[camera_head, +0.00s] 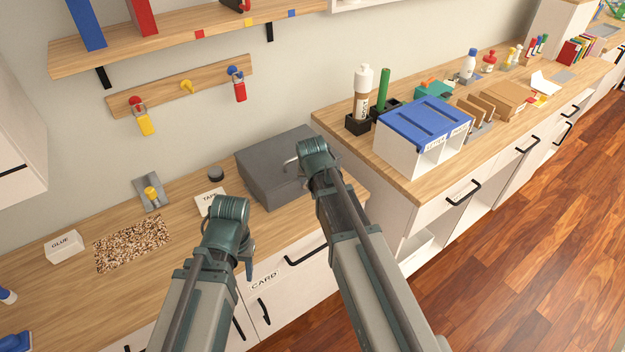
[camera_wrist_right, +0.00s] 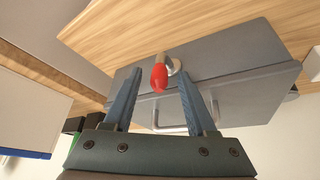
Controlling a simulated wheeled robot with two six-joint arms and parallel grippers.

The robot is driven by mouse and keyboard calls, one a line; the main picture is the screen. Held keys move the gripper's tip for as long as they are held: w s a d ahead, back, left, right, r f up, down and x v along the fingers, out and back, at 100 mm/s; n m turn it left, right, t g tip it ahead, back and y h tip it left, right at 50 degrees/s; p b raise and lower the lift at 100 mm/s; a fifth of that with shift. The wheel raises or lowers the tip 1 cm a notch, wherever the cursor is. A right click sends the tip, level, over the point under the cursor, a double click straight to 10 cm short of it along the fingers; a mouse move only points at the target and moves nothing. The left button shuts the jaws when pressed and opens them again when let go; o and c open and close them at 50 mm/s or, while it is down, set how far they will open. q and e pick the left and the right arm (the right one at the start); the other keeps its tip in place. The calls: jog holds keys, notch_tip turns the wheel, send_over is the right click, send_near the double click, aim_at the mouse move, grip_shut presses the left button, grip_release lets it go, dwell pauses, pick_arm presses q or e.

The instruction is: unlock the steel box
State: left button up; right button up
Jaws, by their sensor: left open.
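The grey steel box (camera_head: 270,170) stands closed on the wooden counter, in front of my right arm. A red-headed key (camera_wrist_right: 159,78) sticks out at the lock. My right gripper (camera_wrist_right: 160,73) is open, its two fingers on either side of the red key head with gaps visible. The key is hidden in the head view. My left gripper (camera_head: 248,245) is open and empty at the counter's front, left of the box.
A peg rail (camera_head: 205,83) on the wall holds a yellow tag (camera_head: 145,123) and a red tag (camera_head: 240,92); its yellow peg is bare. A TAPE card (camera_head: 208,200) lies left of the box. A blue-lidded organizer (camera_head: 395,155) stands on the higher counter at right.

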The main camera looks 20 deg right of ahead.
jog(key=shift+r, duration=0.1)
jog(key=p+v, duration=1.2)
jog(key=v, duration=0.1)
jog(key=shift+s+r, duration=0.2)
jog(key=shift+r, duration=0.05)
jog(key=s+a+f+n+g, duration=0.1)
jog(key=s+a+n+g, duration=0.1)
jog(key=s+a, duration=0.3)
jog(key=s+a+f+n+g, duration=0.2)
jog(key=s+a, duration=0.4)
jog(key=s, duration=0.6)
jog(key=n+g, duration=0.1)
jog(key=n, duration=0.1)
jog(key=shift+s+n, duration=0.3)
jog(key=shift+a, duration=0.15)
